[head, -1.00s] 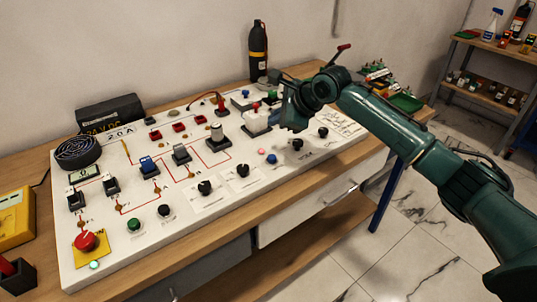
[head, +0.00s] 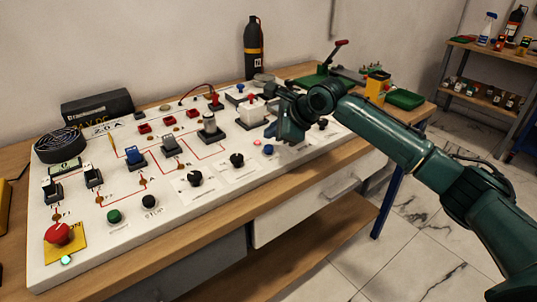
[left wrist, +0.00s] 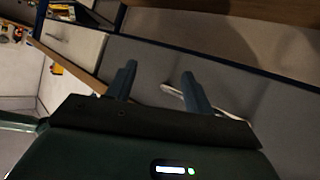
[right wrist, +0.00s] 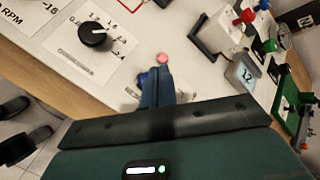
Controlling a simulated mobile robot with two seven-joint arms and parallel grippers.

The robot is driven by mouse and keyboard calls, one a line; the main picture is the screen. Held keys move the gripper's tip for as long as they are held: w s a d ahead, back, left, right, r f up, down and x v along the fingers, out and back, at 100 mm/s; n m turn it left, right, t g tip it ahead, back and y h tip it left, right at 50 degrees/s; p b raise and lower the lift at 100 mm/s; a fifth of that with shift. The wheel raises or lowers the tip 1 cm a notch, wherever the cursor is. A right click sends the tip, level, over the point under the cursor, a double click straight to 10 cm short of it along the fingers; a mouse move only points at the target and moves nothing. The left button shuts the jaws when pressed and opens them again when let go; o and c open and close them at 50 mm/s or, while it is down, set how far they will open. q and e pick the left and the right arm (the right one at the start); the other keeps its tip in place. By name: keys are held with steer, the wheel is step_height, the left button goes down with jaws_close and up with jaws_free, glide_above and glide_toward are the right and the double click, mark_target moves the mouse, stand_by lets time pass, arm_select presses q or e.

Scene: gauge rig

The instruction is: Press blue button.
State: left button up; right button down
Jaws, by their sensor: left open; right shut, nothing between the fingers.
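The blue button (head: 268,149) is a small round cap on the white panel (head: 110,242), in the head view. A small red-pink button (head: 257,142) sits just left of it; it also shows in the right wrist view (right wrist: 162,58). My right gripper (head: 289,136) is shut and empty, over the panel just right of the blue button; contact cannot be told. My left gripper (left wrist: 158,76) is open and empty, facing the bench front.
Black knobs (head: 237,160) stand left of the buttons. A white block with a red-topped lever (head: 252,110) stands behind them. A red emergency stop (head: 60,234) is at the panel's front left. A dark bottle (head: 255,48) stands at the back.

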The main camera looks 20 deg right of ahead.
steer(key=shift+f, duration=0.5)
stand_by(0.5)
stand_by(1.2)
steer(key=shift+p, duration=0.3)
steer(key=shift+f+p, duration=0.3)
steer(key=shift+f, duration=0.05)
